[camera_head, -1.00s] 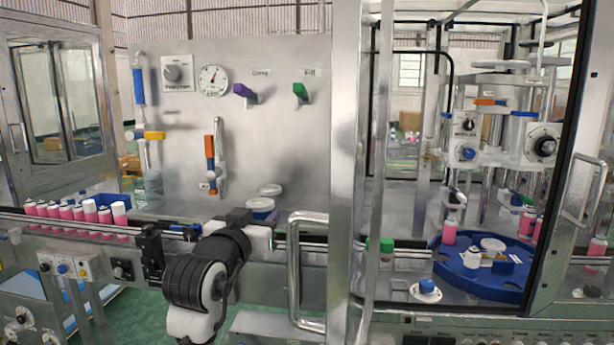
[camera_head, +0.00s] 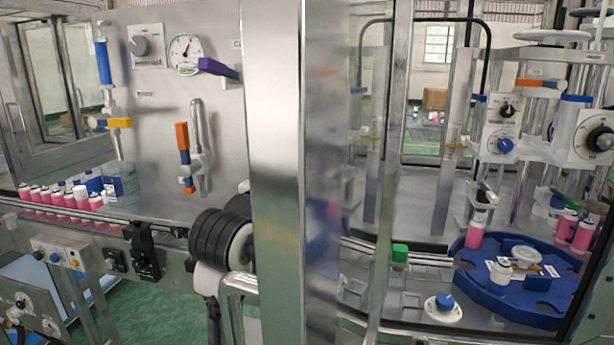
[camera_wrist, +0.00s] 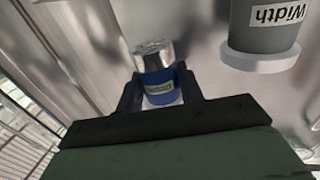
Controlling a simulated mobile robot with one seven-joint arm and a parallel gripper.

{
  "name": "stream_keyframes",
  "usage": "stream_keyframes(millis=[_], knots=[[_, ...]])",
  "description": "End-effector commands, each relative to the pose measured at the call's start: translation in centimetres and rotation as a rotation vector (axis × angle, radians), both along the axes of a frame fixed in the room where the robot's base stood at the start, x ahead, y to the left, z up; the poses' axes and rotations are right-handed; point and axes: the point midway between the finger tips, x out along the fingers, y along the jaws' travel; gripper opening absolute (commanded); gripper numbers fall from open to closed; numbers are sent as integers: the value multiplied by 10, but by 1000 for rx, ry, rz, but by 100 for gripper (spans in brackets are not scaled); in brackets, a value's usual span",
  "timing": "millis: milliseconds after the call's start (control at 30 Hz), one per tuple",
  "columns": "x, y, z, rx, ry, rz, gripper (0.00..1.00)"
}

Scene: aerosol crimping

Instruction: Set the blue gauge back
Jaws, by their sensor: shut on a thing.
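The blue gauge (camera_wrist: 161,86) shows in the wrist view as a short cylinder with a blue body, a pale label and a shiny metal top. My gripper (camera_wrist: 160,80) is shut on it, one finger on each side. In the head view my arm passes behind the metal post, and both the gripper and the held gauge are hidden there. I cannot tell from that view how high the gauge is held.
A grey cylinder labelled "Width" (camera_wrist: 264,25) with a white flange is close by in the wrist view. In the head view, a metal post (camera_head: 272,150) stands before my arm. A blue turntable (camera_head: 490,285) carries white pieces and pink cans. A green block (camera_head: 400,252) is left of it.

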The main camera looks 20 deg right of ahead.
Motion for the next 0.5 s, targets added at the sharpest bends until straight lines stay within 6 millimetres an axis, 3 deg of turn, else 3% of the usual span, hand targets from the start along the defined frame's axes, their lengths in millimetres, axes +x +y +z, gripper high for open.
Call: stream_keyframes(millis=[500], knots=[[0, 0, -24, -1, -1, 1, 10]])
